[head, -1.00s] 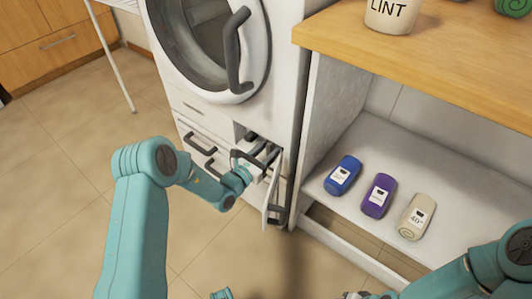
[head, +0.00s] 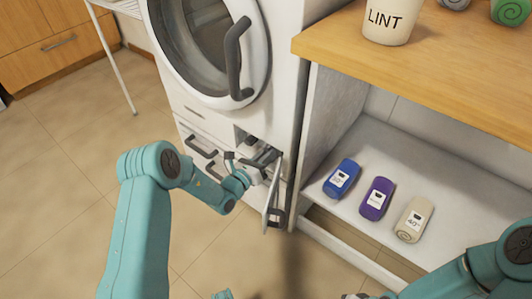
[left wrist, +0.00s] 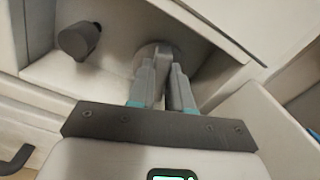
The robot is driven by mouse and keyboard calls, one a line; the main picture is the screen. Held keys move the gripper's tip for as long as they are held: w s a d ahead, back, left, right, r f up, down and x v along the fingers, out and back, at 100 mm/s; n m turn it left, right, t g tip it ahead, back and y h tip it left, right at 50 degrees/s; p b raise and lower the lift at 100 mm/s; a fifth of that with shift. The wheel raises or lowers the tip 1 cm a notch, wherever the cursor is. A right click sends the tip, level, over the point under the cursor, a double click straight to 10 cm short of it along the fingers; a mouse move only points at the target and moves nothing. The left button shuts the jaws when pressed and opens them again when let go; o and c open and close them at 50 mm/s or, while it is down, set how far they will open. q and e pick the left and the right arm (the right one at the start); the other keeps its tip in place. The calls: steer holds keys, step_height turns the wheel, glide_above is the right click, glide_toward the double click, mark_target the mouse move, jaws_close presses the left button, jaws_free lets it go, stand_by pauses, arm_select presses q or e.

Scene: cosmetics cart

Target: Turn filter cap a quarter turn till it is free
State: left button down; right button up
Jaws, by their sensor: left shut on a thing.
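The filter cap (left wrist: 153,52) is a round grey cap with a raised grip, set in the back wall of a small recess low in the white washing machine (head: 180,105). In the left wrist view my left gripper (left wrist: 162,72) is shut on the cap's grip, one finger on each side, hiding part of it. In the head view my left gripper (head: 262,158) reaches into the recess and the cap cannot be made out. My right arm (head: 480,272) shows at the lower right; its gripper is out of view.
An open flap (head: 272,194) stands out at the recess's right side, close to my left gripper. A dark knob (left wrist: 78,40) sits left of the cap. Floor in front is clear.

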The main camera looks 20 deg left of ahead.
arm_select(q)
steer(key=shift+a+f+n+p, duration=0.15)
steer(key=shift+n+p, duration=0.8)
steer(key=shift+n, duration=2.3)
steer(key=shift+a+f+n+p, duration=0.1)
steer(key=shift+n+p, duration=0.85)
steer(key=shift+n, duration=2.3)
steer(key=shift+d, duration=0.1)
steer(key=c, duration=1)
jaws_free()
steer(key=shift+c, duration=0.2)
